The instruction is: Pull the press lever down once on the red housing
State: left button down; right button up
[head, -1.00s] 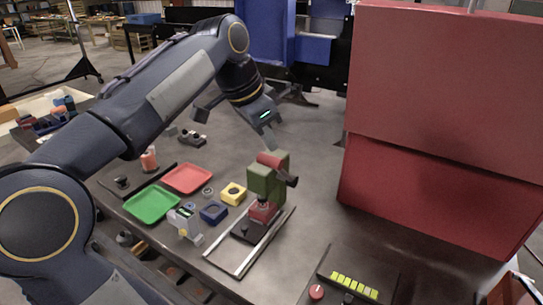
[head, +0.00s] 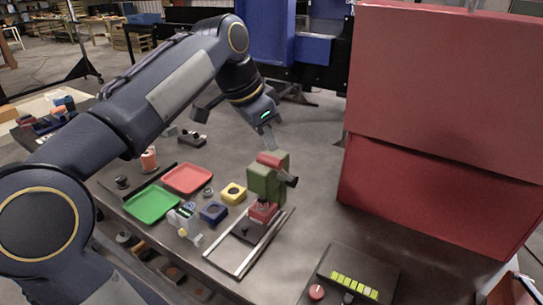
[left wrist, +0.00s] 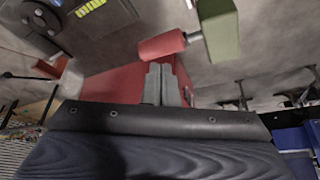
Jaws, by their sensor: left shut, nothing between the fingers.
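The green press (head: 266,184) stands on the table with its red lever handle (head: 269,160) up near its top. In the left wrist view the red handle (left wrist: 162,46) joins the green press (left wrist: 220,32) by a short grey rod. The red housing (head: 262,212) sits under the press, partly hidden by it. My left gripper (head: 269,143) is shut and empty, pointing down just above the handle. In the left wrist view its fingers (left wrist: 167,85) are close to the handle; contact cannot be told. My right gripper is not in view.
Metal rails (head: 250,249) run in front of the press. A green tray (head: 152,204), red tray (head: 187,179), yellow block (head: 233,194) and blue block (head: 214,213) lie to the left. A large red cabinet (head: 440,110) stands at right. A button panel (head: 350,278) is in front.

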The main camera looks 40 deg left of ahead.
aim_at(268, 163)
pick_arm(q)
jog(key=shift+f, duration=0.15)
jog(key=shift+f+b, duration=0.5)
jog(key=shift+f, duration=0.05)
jog(key=shift+f, duration=0.1)
jog(key=shift+s+d+f+b, duration=0.1)
jog(key=shift+s+f+b, duration=0.55)
jog(key=shift+s+b, duration=0.15)
jog(key=shift+s+d+f+b, duration=0.1)
jog(key=shift+s+f+b, duration=0.55)
jog(key=shift+f+b, duration=0.15)
